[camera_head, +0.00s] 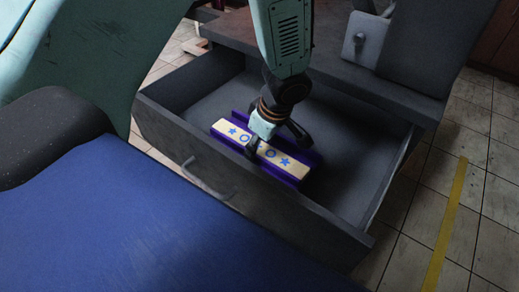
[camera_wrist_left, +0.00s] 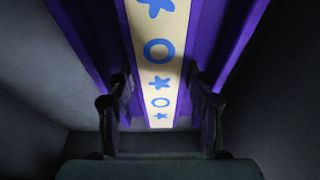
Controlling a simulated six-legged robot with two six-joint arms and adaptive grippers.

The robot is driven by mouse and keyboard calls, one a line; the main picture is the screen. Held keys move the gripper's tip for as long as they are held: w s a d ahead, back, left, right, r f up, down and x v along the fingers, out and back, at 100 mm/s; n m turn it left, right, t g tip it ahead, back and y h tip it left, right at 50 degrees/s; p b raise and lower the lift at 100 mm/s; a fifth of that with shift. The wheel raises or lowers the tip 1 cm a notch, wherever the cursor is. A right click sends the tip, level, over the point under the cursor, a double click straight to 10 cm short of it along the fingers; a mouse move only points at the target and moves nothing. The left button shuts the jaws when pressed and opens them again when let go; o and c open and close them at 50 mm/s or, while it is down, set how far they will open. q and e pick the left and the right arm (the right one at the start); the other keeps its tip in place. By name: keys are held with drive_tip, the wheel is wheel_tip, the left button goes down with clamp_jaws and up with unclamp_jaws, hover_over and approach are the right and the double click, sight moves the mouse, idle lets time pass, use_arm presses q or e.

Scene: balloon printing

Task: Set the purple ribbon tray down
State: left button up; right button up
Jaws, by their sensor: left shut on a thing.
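The purple ribbon tray (camera_head: 296,166) is inside the open grey drawer. It is long and narrow, with purple sides and a cream strip (camera_head: 289,163) marked with blue stars and rings. My left gripper (camera_head: 268,146) reaches down into the drawer from above and is shut on the tray near its middle. In the left wrist view, the tray (camera_wrist_left: 232,40) runs between the two fingers of my left gripper (camera_wrist_left: 160,115). Whether the tray's underside touches the drawer floor, I cannot tell. My right gripper is not in view.
The drawer (camera_head: 165,125) is pulled out from a dark cabinet (camera_head: 350,75) and has a handle (camera_head: 208,184) on its front. Bare drawer floor (camera_head: 345,160) lies right of the tray. A yellow line (camera_head: 446,225) crosses the tiled floor at right.

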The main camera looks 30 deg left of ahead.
sight(270, 153)
use_arm(q)
drive_tip(key=shift+f, duration=0.45)
drive_tip(key=shift+w+a, duration=0.1)
drive_tip(key=shift+w, duration=0.05)
drive_tip(key=shift+f+b, duration=0.15)
drive_tip(key=shift+b, duration=0.15)
drive_tip(key=o, duration=1.4)
drive_tip(key=shift+o, duration=0.2)
drive_tip(key=shift+r+p, duration=0.5)
drive_tip(key=shift+p, duration=0.05)
drive_tip(key=p+v, duration=0.5)
drive_tip(key=v, duration=0.6)
drive_tip(key=shift+r+p, duration=0.25)
drive_tip(key=shift+p, duration=0.15)
